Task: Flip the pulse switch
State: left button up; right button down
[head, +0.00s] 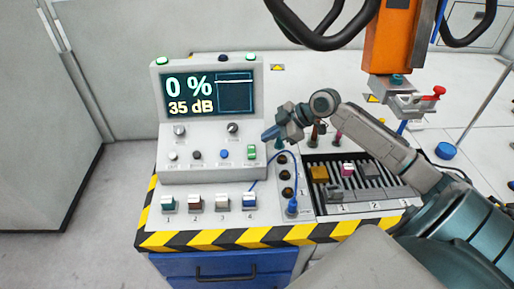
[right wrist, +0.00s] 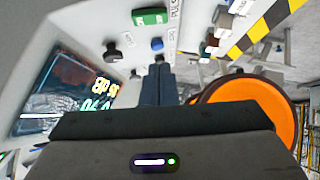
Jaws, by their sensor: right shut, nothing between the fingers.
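The instrument console (head: 210,170) stands on the bench with a row of small controls along its lower panel. At the right end of that row is a green rocker switch (head: 251,152); in the right wrist view the green switch (right wrist: 150,17) has a partly cut-off label beside it that appears to start with "PULS". My right gripper (head: 268,135) is just right of and above the green switch, with its fingers pointing at the console. In the right wrist view its fingers (right wrist: 158,75) are together and empty, apart from the switch. My left gripper is not in view.
A blue knob (head: 224,154) and a black knob (head: 197,155) sit left of the green switch. The screen (head: 208,95) reads 0 % and 35 dB. Several numbered switches line the front. A blue cable (head: 292,207) and a slotted tray (head: 370,207) are at the right.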

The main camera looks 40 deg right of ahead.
aim_at(248, 154)
jog(key=p+x, duration=0.1)
jog(key=x, duration=0.4)
jog(key=shift+a, duration=0.1)
jog(key=shift+w+f+p, duration=0.25)
jog(key=shift+f+p, duration=0.4)
jog(key=shift+f, duration=0.6)
jog(key=shift+w+d+f, duration=0.1)
jog(key=shift+d+f, duration=0.25)
jog(key=shift+f, duration=0.35)
jog(key=shift+f, duration=0.1)
